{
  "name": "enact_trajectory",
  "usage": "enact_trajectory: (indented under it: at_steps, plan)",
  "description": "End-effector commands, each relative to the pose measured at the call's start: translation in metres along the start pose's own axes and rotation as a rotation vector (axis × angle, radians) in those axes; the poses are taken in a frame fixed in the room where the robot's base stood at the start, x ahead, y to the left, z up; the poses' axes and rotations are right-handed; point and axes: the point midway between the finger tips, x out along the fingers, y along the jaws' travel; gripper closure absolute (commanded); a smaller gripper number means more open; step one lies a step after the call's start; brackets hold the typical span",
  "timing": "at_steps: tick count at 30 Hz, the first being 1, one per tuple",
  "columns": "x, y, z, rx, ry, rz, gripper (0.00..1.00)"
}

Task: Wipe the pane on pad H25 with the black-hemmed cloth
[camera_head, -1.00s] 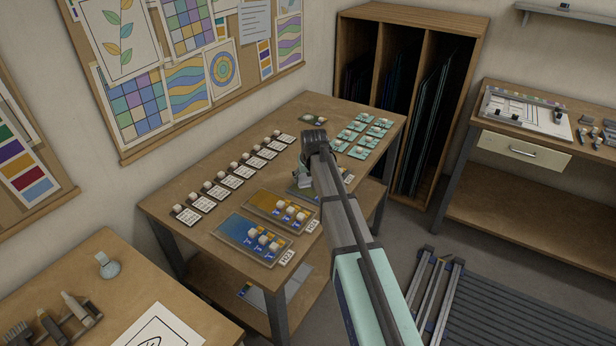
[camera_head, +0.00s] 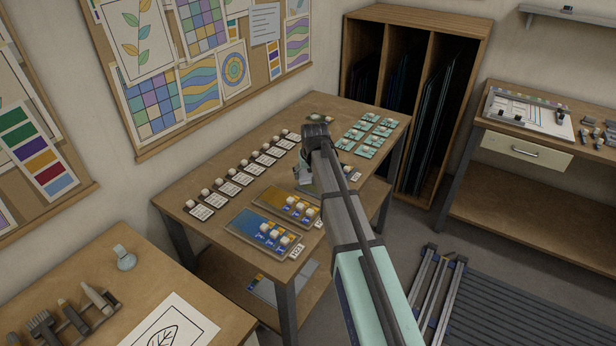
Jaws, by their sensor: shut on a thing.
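My arm reaches over the worktable (camera_head: 185,205), and my gripper (camera_head: 305,180) points down over the pane nearest the teal squares. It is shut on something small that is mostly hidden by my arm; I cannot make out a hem. That pane is largely covered by my arm. A blue-and-amber pane (camera_head: 243,223) and an amber pane (camera_head: 272,196) lie nearer the front, each with several small knobbed pieces on it. Labels (camera_head: 296,252) stand at their right ends, too small to read surely.
A row of white, dark-edged knobbed squares (camera_head: 226,187) runs along the table's wall side. Teal knobbed squares (camera_head: 367,140) lie at the far right end. A wooden rack (camera_head: 431,45) stands behind, and a second bench (camera_head: 205,290) with tools is at lower left.

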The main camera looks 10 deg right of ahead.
Motion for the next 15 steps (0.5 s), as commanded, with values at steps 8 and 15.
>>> enact_trajectory:
  at_steps: [8, 15]
  plan:
    - [-0.026, 0.0, -0.011, 0.0, 0.002, 0.0, 0.56]
    - [-0.035, 0.0, -0.015, 0.0, 0.001, 0.0, 0.56]
